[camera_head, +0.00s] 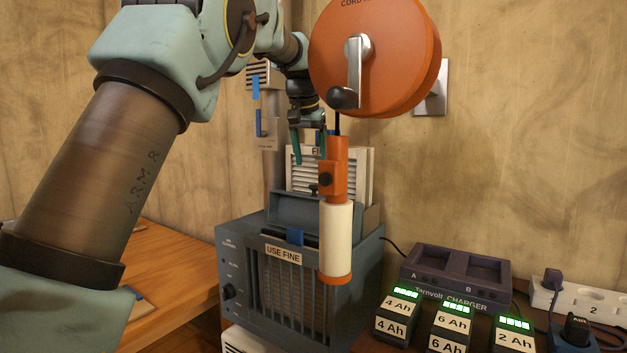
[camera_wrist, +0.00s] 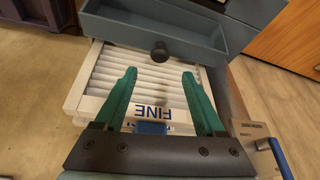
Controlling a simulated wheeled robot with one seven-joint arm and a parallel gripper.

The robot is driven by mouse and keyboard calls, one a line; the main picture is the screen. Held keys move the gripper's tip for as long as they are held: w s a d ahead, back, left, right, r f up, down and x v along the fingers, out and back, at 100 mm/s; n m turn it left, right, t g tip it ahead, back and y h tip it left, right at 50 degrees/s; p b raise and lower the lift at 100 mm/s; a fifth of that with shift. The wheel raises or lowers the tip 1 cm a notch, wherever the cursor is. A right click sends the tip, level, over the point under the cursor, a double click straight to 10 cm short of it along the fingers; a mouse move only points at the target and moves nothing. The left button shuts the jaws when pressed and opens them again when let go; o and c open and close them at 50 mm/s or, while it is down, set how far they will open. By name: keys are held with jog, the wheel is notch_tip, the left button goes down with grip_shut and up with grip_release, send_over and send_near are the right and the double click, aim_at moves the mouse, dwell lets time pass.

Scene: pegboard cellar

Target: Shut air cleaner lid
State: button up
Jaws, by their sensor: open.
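The air cleaner (camera_head: 258,295) is a blue-grey box with a front grille and a "USE FINE" label. Its blue-grey lid (camera_head: 287,208) stands raised at the top; its dark knob (camera_head: 313,189) is near the upper edge. In the wrist view the lid (camera_wrist: 120,28) shows with its knob (camera_wrist: 160,51). A white pleated "FINE" filter (camera_head: 299,178) stands behind the lid; it also shows in the wrist view (camera_wrist: 150,75). My gripper (camera_head: 309,158) is open and empty, above and behind the lid. Its green fingers (camera_wrist: 158,80) straddle the view of the filter, short of the knob.
An orange cord reel (camera_head: 365,60) hangs close to the right of my arm. Its orange-and-cream hanging handle (camera_head: 337,235) partly hides the cleaner and lid. A charger (camera_head: 455,278), several batteries (camera_head: 450,322) and a power strip (camera_head: 590,300) are at right. A wooden bench (camera_head: 165,265) is at left.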

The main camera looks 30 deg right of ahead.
jog(key=x, duration=0.7)
jog(key=shift+s, duration=0.1)
jog(key=shift+a, duration=0.1)
grip_shut()
dwell(1.1)
